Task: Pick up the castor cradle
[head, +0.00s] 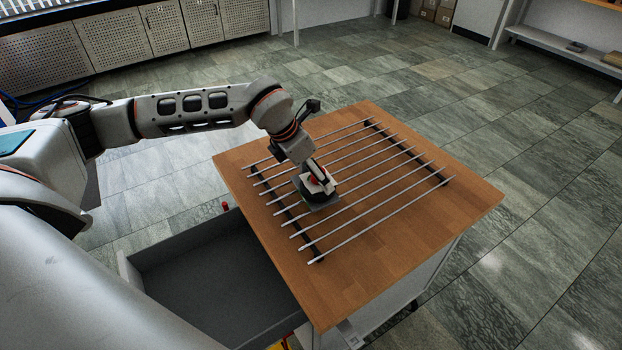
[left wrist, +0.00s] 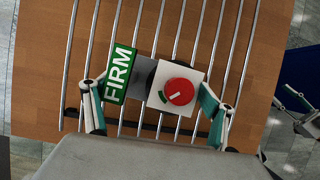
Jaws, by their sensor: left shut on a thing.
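The castor cradle, as I take it, is a small block with a white face, a red dial and a green label reading FIRM; it shows in the left wrist view (left wrist: 158,80). In the head view its grey base (head: 324,204) is just over the rods of a rack. My left gripper (head: 318,186) points down at it. In the left wrist view the left gripper (left wrist: 157,108) is shut on it, one finger at the label side and one at the white block. The gripper hides part of it in the head view. What seem to be my right gripper's fingers (left wrist: 297,108) show at the right edge.
The rack of parallel metal rods (head: 372,200) on black crossbars lies on the wooden tabletop (head: 460,205). An open grey drawer (head: 205,275) sticks out at the table's left. Bare wood surrounds the rack, and tiled floor is clear beyond.

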